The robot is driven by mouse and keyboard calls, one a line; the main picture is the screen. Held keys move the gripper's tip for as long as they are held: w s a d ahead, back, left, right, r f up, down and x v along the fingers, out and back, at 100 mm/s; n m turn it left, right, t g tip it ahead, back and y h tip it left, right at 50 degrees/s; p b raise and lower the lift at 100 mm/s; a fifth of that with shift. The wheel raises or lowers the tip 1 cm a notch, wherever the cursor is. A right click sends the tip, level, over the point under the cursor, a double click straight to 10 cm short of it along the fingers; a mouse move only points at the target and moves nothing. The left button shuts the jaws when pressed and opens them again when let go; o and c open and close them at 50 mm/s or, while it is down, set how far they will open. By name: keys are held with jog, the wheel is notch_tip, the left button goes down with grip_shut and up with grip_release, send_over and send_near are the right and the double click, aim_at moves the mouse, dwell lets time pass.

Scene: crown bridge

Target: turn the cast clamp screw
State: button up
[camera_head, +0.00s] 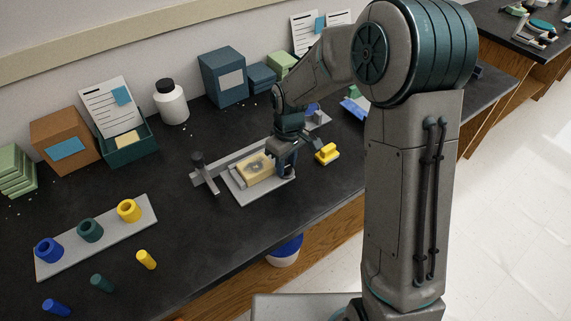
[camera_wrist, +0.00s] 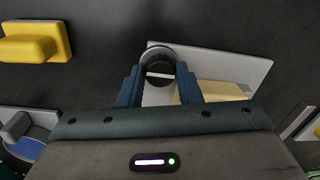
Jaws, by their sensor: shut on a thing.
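The cast clamp has a light grey base plate (camera_head: 250,198) on the black bench, with a pale yellow cast block (camera_head: 257,171) on it; in the wrist view the block (camera_wrist: 216,92) is partly hidden by a finger. My gripper (camera_head: 287,163) is at the right end of the block, pointing down. In the wrist view its two blue fingers (camera_wrist: 159,88) are shut on the clamp screw (camera_wrist: 159,72), a round dark head with a pale line across it inside a grey ring. The lower part of the screw is hidden from the head camera by my gripper.
A yellow block (camera_head: 327,153) lies close to the right of my gripper. A rack (camera_head: 100,235) with coloured rings is at left, with loose pegs in front. Boxes and a white bottle (camera_head: 171,104) line the wall.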

aim_at(289, 166)
jog(key=shift+m+b, duration=0.3)
jog(key=shift+m, duration=0.8)
jog(key=o, duration=1)
jog(key=r, duration=1.4)
jog(key=shift+w+d, duration=0.15)
jog(key=shift+d, duration=0.2)
jog(key=shift+f, duration=0.1)
